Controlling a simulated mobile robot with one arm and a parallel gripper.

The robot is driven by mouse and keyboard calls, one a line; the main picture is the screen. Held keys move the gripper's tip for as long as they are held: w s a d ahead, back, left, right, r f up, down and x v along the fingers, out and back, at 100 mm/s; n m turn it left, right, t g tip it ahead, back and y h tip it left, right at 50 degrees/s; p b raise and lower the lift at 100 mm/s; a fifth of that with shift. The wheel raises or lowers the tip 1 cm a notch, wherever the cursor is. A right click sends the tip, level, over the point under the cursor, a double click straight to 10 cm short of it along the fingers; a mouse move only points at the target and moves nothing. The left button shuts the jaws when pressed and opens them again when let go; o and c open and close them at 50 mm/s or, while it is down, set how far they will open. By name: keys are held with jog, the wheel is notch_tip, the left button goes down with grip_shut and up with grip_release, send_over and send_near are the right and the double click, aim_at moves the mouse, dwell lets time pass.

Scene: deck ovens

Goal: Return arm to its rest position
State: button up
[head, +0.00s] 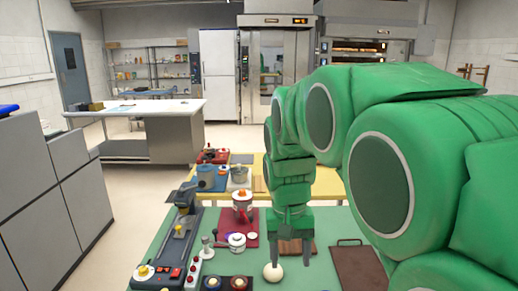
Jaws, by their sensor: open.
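My green arm fills the right half of the head view and reaches down over a green table (158,235). My gripper (293,262) points down above the table and is open, its two fingers spread apart. A cream-coloured ball-like object (273,272) shows near the left fingertip; I cannot tell whether they touch. A brown wooden block (290,247) shows behind the gripper, between the fingers. Nothing is visibly held.
A yellow table (260,163) stands behind. Grey cabinets (28,180) are at left. Open floor (140,185) lies between.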

jog(key=s+d+f, duration=0.2)
jog(key=s+d, duration=0.2)
jog(key=s, duration=0.8)
jog(key=s+d+f, duration=0.3)
jog(key=s+d, duration=0.1)
jog(key=s, duration=0.8)
jog(key=shift+s+d+f+g+y, duration=0.15)
jog(key=shift+s+f+g+y, duration=0.05)
jog(key=shift+s+g+y, duration=0.1)
